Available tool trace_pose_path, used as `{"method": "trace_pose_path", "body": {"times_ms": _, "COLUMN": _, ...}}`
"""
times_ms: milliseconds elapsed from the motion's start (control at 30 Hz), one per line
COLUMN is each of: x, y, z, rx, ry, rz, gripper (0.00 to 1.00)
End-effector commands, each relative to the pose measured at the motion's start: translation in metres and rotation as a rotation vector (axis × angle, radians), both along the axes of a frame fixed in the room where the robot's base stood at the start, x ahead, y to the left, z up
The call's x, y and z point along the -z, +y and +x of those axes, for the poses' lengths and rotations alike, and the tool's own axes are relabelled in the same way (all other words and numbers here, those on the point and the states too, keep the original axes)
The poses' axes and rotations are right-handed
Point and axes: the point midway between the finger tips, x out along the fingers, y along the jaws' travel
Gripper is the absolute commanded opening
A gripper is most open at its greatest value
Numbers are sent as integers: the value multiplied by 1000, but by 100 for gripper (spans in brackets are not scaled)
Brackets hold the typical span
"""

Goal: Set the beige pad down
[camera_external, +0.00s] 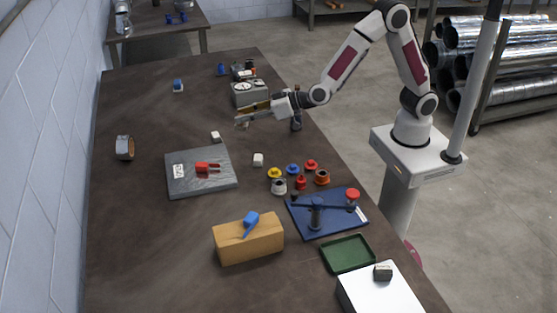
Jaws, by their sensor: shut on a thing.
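My gripper (243,119) reaches left from the arm over the far middle of the brown table. It is shut on the beige pad (241,124), which shows only as a small pale piece at the fingertips. The pad's full shape is hard to make out at this size. I cannot tell whether it touches the table or hangs just above it.
A grey gauge box (250,93) stands just behind my gripper. Small white blocks (215,136) (258,160) lie nearer. A grey plate (190,184) with a red tool, a blue fixture (335,222) and a wooden block (232,246) are farther forward. The table's left side is mostly clear.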

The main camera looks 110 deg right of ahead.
Motion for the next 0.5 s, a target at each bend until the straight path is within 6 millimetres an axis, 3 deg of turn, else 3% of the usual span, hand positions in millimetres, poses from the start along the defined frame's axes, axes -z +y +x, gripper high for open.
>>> {"method": "trace_pose_path", "body": {"times_ms": 500, "x": -9, "y": 51, "z": 30, "rx": -254, "ry": -2, "rz": 0, "gripper": 8}}
